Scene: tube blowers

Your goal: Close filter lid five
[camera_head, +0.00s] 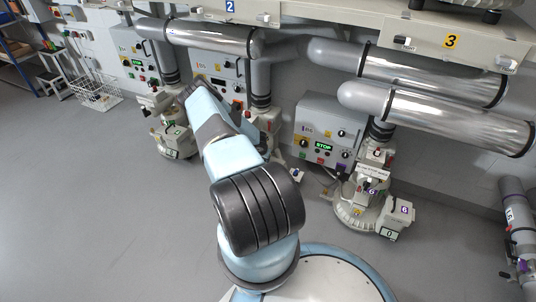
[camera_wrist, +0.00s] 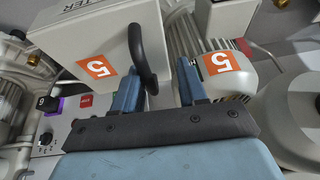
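In the wrist view, a white box marked FILTER (camera_wrist: 92,40), with an orange 5 label on it, fills the upper left. A black curved handle (camera_wrist: 146,58) sticks out from its right side. My gripper (camera_wrist: 157,82) is open, with its two blue fingers apart. The handle's lower end shows between the fingers, nearer the left one; I cannot tell whether they touch. I cannot tell from this view how far the filter lid is open. In the head view, my arm reaches toward the middle blower unit and hides its filter; my fingers cannot be made out there.
A finned motor (camera_wrist: 210,68) with another orange 5 label lies right of the fingers. A control panel (camera_wrist: 75,112) with knobs is at lower left. In the head view, a unit labelled 6 (camera_head: 372,192) stands to the right, below large silver tubes (camera_head: 450,112). Floor at left (camera_head: 80,200) is clear.

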